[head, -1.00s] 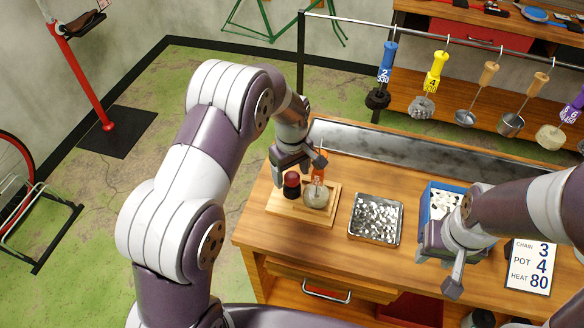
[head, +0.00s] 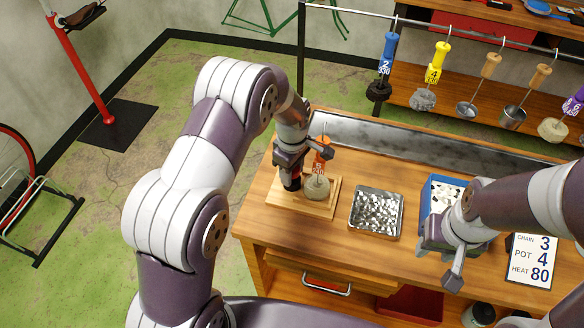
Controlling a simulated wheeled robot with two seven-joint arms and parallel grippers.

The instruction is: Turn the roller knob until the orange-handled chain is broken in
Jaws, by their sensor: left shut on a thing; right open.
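The orange-handled chain (head: 317,187) sits on the wooden roller board (head: 328,206), its pale coil low and its orange handle (head: 322,153) standing up, slightly tilted. The dark roller knob (head: 291,184) is just left of the coil, its top covered by my gripper. My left gripper (head: 290,172) is shut on the knob from above, beside the chain. My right gripper (head: 448,262) is open and empty, in front of the blue tray at the right.
A metal tray of shiny pieces (head: 376,212) stands right of the board. The blue tray (head: 428,205) is partly behind my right gripper. A card (head: 530,262) reads chain 3, pot 4, heat 80. Handled tools hang on a rail (head: 440,30) behind.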

